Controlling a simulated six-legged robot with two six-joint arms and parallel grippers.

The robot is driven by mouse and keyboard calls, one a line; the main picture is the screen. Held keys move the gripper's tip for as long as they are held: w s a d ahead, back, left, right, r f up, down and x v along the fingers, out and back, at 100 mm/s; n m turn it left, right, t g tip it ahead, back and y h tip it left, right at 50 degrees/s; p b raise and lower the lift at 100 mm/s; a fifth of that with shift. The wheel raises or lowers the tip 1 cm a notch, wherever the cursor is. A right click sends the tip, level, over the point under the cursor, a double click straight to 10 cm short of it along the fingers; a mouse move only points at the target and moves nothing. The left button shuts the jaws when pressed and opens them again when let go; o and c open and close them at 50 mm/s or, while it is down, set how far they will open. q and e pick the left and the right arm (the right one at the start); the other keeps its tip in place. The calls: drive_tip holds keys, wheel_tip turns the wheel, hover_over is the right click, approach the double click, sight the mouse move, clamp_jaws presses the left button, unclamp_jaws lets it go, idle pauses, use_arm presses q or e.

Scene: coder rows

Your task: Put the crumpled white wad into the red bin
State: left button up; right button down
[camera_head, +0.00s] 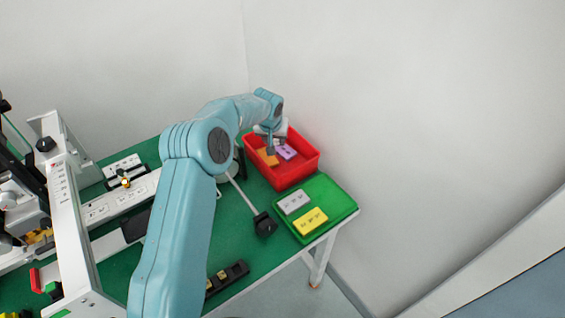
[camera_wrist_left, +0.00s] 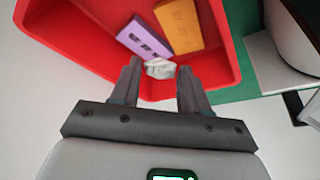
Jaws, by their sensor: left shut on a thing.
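The red bin (camera_head: 287,179) stands at the far right corner of the green table. It fills the upper part of the left wrist view (camera_wrist_left: 72,38). My left gripper (camera_head: 271,147) is over the bin. In the left wrist view my left gripper (camera_wrist_left: 157,80) is shut on the crumpled white wad (camera_wrist_left: 160,68), which sits between its fingertips above the bin. The wad cannot be made out in the head view. My right gripper is not in view.
A purple block (camera_head: 286,151) and an orange block (camera_head: 267,158) lie in the bin. A green tray (camera_head: 339,199) with grey and yellow blocks stands in front of it. A wall rises close behind the bin. White equipment (camera_head: 67,210) occupies the left side.

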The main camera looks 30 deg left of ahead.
use_arm(q)
drive_tip(key=shift+f, duration=0.1)
drive_tip(key=o, duration=1.1)
drive_tip(key=b+v, duration=0.2)
drive_tip(key=v, duration=1.4)
drive_tip(key=shift+s, duration=0.2)
